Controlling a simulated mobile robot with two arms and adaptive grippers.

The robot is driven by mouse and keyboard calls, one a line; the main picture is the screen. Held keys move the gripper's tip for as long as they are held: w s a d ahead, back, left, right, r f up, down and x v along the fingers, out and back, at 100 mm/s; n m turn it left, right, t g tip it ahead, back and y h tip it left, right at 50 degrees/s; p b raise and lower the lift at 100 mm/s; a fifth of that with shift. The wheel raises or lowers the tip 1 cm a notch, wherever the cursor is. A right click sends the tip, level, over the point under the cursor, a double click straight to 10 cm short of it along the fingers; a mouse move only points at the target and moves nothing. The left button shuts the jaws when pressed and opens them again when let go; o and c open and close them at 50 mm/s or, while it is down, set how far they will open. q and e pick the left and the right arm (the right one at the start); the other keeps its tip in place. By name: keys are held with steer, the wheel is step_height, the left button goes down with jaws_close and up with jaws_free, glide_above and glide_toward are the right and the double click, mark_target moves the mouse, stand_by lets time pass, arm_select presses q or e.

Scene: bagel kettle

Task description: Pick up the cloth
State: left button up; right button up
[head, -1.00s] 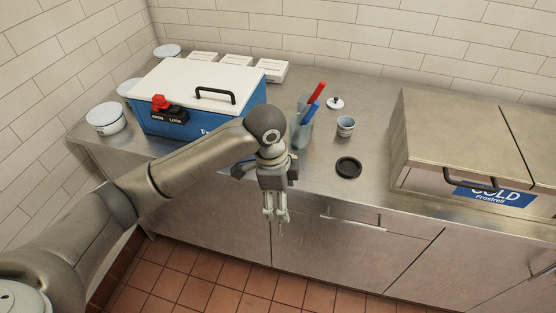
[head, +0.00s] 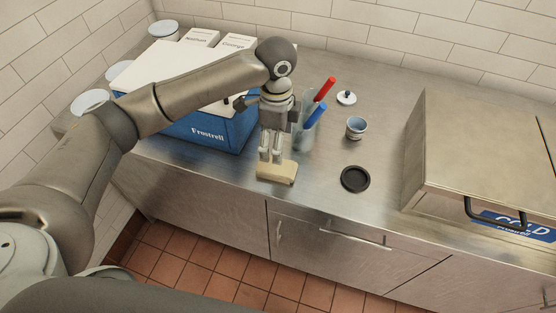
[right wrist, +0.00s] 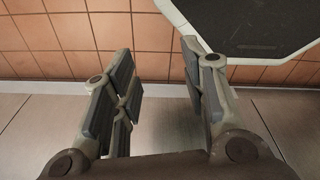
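A beige cloth-like block (head: 284,173), seemingly the folded cloth, is at the front edge of the steel counter, left of the black round lid. My left gripper (head: 270,158) points down right over it, with its fingertips at its top. The two fingers look slightly apart, but whether they touch or grip the cloth is unclear. In the right wrist view my right gripper (right wrist: 163,95) is open and empty, its fingers wide apart. The right gripper does not show in the head view.
A blue cooler (head: 215,137) stands left of the left gripper. Behind it a holder has red (head: 325,88) and blue (head: 316,115) handles. A small cup (head: 356,127), black lid (head: 355,179) and steel cold box (head: 470,140) are to the right. Tiled floor (right wrist: 70,45) lies below.

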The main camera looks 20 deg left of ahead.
mark_target(275, 166)
arm_select(q)
steer(key=f, duration=0.1)
steer(key=s+f, duration=0.1)
steer(key=shift+f, duration=0.4)
steer(key=shift+w+f+p, duration=0.1)
steer(key=shift+f+p, duration=0.2)
steer(key=shift+p, duration=0.1)
step_height(275, 166, down, 4)
steer(key=shift+a+r+p, duration=0.1)
steer(key=shift+r+p, duration=0.05)
steer(key=shift+p, duration=0.6)
steer(key=shift+f, duration=0.55)
steer(key=shift+c, duration=0.8)
steer(key=c, duration=0.9)
steer(key=shift+o, duration=0.2)
arm_select(e)
steer(key=s, duration=0.1)
steer(key=s+r, duration=0.1)
steer(key=r, duration=0.1)
steer(key=shift+s+d+r, duration=0.25)
steer(key=shift+s, duration=0.15)
